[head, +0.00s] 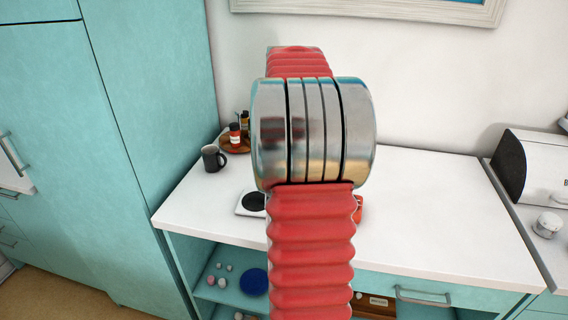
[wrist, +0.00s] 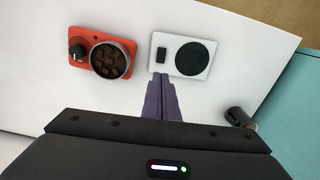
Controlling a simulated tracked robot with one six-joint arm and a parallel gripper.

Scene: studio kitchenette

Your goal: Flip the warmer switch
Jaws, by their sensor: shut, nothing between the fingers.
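The warmer is a white plate with a round black disc; it lies on the white counter in the wrist view (wrist: 181,72) and partly behind my arm in the head view (head: 243,210). Its small black switch (wrist: 162,55) sits beside the disc, on the side toward the red device. The switch is hidden in the head view. My gripper (wrist: 161,76) has purple fingers closed together, with nothing between them. In the wrist picture the fingertips overlap the warmer's near edge, just below the switch. I cannot tell whether they touch it.
A red device (wrist: 78,68) with a black knob and round brown-filled bowl sits left of the warmer. A dark mug (head: 212,160) and a wooden tray (head: 235,149) with bottles stand at the counter's back left. A bread box (head: 536,170) is at far right. The counter's right side is clear.

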